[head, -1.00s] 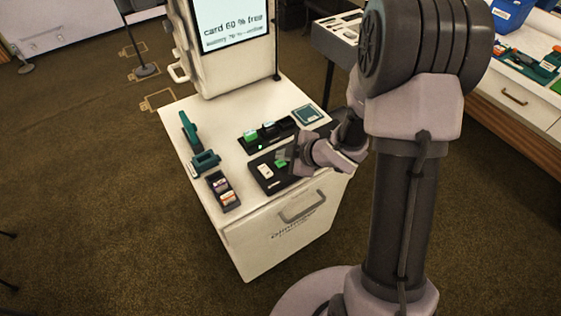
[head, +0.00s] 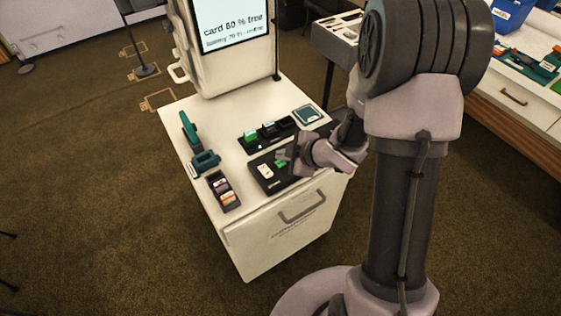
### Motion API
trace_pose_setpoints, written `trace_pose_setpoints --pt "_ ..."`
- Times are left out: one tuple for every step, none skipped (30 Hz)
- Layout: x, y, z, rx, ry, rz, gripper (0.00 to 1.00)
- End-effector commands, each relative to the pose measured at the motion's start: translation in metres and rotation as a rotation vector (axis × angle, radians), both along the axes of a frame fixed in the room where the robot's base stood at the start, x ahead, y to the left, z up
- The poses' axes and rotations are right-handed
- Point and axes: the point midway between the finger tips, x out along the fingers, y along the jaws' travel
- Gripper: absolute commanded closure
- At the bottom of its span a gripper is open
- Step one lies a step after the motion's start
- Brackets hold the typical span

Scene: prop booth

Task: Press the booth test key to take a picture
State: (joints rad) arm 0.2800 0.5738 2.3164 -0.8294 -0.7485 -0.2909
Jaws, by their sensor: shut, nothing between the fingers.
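The white booth cabinet (head: 258,240) stands at the middle, with a lit screen (head: 232,22) reading "card 60 % free" at its back. A dark pad (head: 272,187) on its top carries a white block (head: 265,171) and a small green key-like piece (head: 281,164). I cannot tell for certain which is the test key. My gripper (head: 283,154) is shut and empty, low over the pad, with its fingertips beside the green piece. Contact cannot be told at this size. My wrist hides the right part of the pad.
A black rack (head: 267,134) with a green card, a teal-edged square (head: 307,115), a teal tool (head: 188,130), a teal device (head: 205,163) and a dark tray (head: 224,193) of small items share the cabinet top. A side counter (head: 515,95) stands at the right.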

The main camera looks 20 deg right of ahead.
Motion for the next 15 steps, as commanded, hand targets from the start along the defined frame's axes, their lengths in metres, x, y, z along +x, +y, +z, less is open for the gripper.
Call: trace_pose_setpoints --pt "0.0 0.0 -0.0002 0.0 0.0 0.0 1.0" --pt "0.0 0.0 -0.0006 0.0 0.0 0.0 1.0" --pt "0.0 0.0 -0.0016 0.0 0.0 0.0 1.0" --pt "0.0 -0.0001 -0.0026 0.0 0.0 0.0 1.0" --pt "0.0 0.0 -0.0039 0.0 0.0 0.0 1.0" --pt "0.0 -0.0001 -0.0058 0.0 0.0 0.0 1.0" --pt "-0.0001 0.0 -0.0072 0.0 0.0 0.0 1.0" --pt "0.0 0.0 -0.0085 0.0 0.0 0.0 1.0" --pt "0.0 0.0 -0.0095 0.0 0.0 0.0 1.0" --pt "0.0 0.0 -0.0096 0.0 0.0 0.0 1.0" --pt "0.0 0.0001 -0.0094 0.0 0.0 0.0 1.0" --pt "0.0 0.0 -0.0089 0.0 0.0 0.0 1.0" --pt "0.0 0.0 -0.0087 0.0 0.0 0.0 1.0" --pt "0.0001 0.0 -0.0085 0.0 0.0 0.0 1.0" --pt "0.0 0.0 -0.0085 0.0 0.0 0.0 1.0"
